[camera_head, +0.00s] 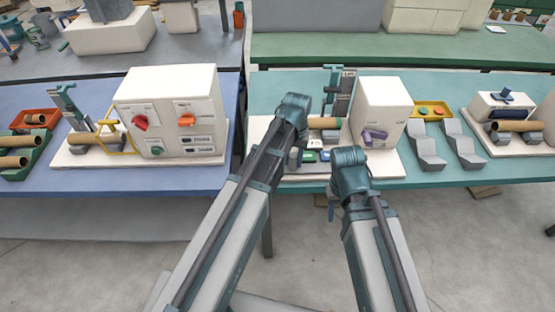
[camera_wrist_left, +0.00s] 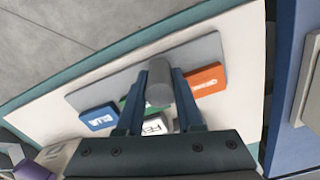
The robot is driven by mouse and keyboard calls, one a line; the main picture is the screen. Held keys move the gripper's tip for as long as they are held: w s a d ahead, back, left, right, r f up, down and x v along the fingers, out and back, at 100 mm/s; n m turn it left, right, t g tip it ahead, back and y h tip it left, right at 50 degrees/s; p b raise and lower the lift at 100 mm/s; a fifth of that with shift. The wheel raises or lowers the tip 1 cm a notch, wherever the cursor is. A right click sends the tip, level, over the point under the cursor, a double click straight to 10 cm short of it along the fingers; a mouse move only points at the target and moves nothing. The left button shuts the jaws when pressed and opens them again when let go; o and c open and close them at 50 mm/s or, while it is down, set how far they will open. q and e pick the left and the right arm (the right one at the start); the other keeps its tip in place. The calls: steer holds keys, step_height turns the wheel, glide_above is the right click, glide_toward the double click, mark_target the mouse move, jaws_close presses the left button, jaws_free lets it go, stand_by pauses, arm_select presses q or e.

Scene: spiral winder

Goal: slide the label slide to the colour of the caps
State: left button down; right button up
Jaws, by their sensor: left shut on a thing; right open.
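The label slide's grey round knob (camera_wrist_left: 159,85) is between the two fingers of my left gripper (camera_wrist_left: 158,98), which is shut on it. The knob stands at a grey strip (camera_wrist_left: 205,50) with a blue tile (camera_wrist_left: 98,117), a green tile (camera_wrist_left: 124,103) mostly hidden by a finger, and an orange tile (camera_wrist_left: 203,80). A white lettered label (camera_wrist_left: 155,127) is partly covered by the gripper. In the head view my left gripper (camera_head: 296,157) is beside the green (camera_head: 308,156) and blue (camera_head: 325,155) tiles. My right gripper (camera_head: 335,198) is open and empty, low at the table's front edge.
A white machine box (camera_head: 382,105) with a purple lever (camera_head: 374,136) stands right of the tiles. Grey cradles (camera_head: 427,145) stand nearby. Another winder (camera_head: 175,85) is on the blue table.

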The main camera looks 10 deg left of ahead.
arm_select(q)
steer(key=d, duration=0.2)
steer(key=shift+w+d, duration=0.3)
steer(key=shift+w, duration=0.1)
steer(key=c, duration=0.5)
jaws_free()
steer(key=shift+c, duration=0.2)
steer(key=shift+r, duration=0.15)
step_height(320, 180, up, 14)
steer(key=p, duration=1.4)
steer(key=shift+f, duration=0.2)
